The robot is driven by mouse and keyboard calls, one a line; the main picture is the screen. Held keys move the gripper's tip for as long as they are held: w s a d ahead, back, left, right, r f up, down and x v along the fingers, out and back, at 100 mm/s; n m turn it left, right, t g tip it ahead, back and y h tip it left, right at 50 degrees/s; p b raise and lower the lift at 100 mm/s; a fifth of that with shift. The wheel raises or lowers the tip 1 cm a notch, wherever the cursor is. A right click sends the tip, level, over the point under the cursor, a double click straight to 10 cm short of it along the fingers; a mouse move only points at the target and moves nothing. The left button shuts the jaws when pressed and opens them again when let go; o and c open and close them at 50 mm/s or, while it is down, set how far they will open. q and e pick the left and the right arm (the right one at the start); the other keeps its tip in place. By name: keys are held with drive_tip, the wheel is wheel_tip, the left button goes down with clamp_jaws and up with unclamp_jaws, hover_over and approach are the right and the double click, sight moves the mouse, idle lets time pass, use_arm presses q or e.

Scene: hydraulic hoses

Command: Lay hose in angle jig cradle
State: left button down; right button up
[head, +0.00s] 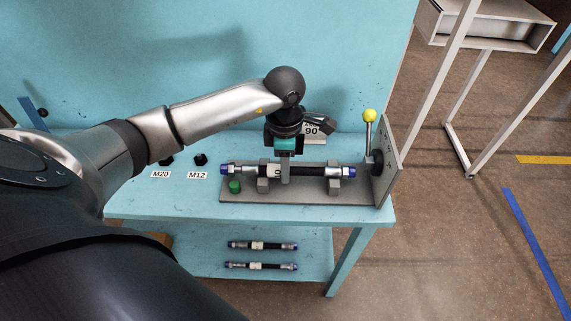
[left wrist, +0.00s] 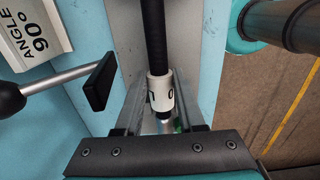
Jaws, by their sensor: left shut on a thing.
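The black hose (head: 308,171) with blue end caps and a white printed label lies level along the angle jig (head: 300,199). It lines up with two grey cradle blocks (head: 335,186); I cannot tell whether it rests fully in them. My left gripper (head: 285,177) reaches down from above and is shut on the hose near its label, between the two blocks. In the left wrist view the hose (left wrist: 155,45) runs between the fingers of my left gripper (left wrist: 160,108), its label close to the fingertips. My right gripper is not in view.
An end plate (head: 388,165) and a lever with a yellow knob (head: 368,116) stand at the jig's right. A green cap (head: 234,186) is at its left. An angle 90 sign (head: 312,129) stands behind. Two more hoses (head: 262,245) lie on the lower shelf.

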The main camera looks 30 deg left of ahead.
use_arm(q)
drive_tip(key=shift+c, duration=2.2)
unclamp_jaws()
wheel_tip(320, 180, up, 15)
drive_tip(key=p, duration=0.1)
drive_tip(key=shift+r, duration=0.2)
